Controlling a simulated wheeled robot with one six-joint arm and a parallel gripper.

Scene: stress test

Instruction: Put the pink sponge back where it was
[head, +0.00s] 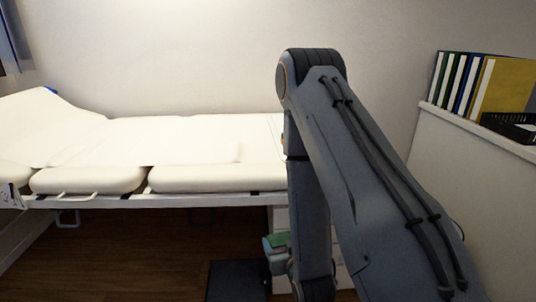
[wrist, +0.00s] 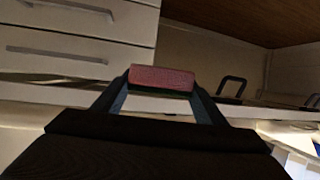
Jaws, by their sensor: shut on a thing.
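The pink sponge (wrist: 162,77) shows in the wrist view, held across the tips of my gripper (wrist: 161,88). A dark green strip shows along its lower edge. My gripper is shut on it, with one finger at each end. In the head view my arm reaches up and bends down at the middle right. The sponge cannot be made out there, and I cannot see my fingertips clearly.
A white padded bed (head: 140,140) stands along the back wall. Binders (head: 470,85) and a black tray (head: 512,127) stand on a ledge at right. A dark mat (head: 237,280) lies on the floor. White drawers (wrist: 75,40) are close in the wrist view.

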